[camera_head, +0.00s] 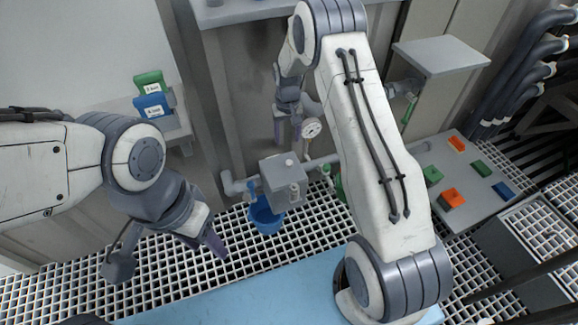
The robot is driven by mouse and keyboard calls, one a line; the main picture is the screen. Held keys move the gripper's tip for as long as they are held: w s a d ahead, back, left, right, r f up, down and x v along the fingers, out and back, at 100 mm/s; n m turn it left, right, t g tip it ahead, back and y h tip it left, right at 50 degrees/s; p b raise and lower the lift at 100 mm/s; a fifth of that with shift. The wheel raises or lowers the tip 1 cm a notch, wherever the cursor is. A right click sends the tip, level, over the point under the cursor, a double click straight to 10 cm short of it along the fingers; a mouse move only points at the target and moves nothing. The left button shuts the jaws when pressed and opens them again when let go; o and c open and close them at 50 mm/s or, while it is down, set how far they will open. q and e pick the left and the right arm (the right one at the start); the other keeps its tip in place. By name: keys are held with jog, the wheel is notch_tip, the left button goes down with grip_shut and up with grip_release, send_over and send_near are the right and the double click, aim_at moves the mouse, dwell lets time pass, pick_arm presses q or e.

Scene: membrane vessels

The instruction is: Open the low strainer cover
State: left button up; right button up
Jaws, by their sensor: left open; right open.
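A grey box-shaped strainer (282,182) sits low on a horizontal pipe near the middle of the head view. A small round knob shows on its top face, which looks like its cover, and the cover appears shut. A blue bucket (265,217) stands under it on the grating. My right gripper (288,130) is open and empty, pointing down above and behind the strainer, apart from it. My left gripper (217,245) is open and empty, to the left of and in front of the strainer, touching nothing that I can see.
A round gauge (312,129) stands beside my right gripper. Green and blue labelled blocks (152,92) sit on a shelf at left. A grey panel (463,172) at right carries several coloured blocks. White grating (170,270) covers the floor; my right arm hides part of the pipe.

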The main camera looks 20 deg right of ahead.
aim_at(289, 162)
jog(key=f+b, duration=0.1)
jog(key=f, duration=0.3)
jog(key=f+b, duration=0.1)
jog(key=f, duration=0.3)
jog(key=f+b, duration=0.1)
jog(key=f, duration=0.3)
jog(key=shift+w+d+f, duration=0.35)
jog(key=shift+w+d, duration=0.05)
grip_shut()
dwell(0.8)
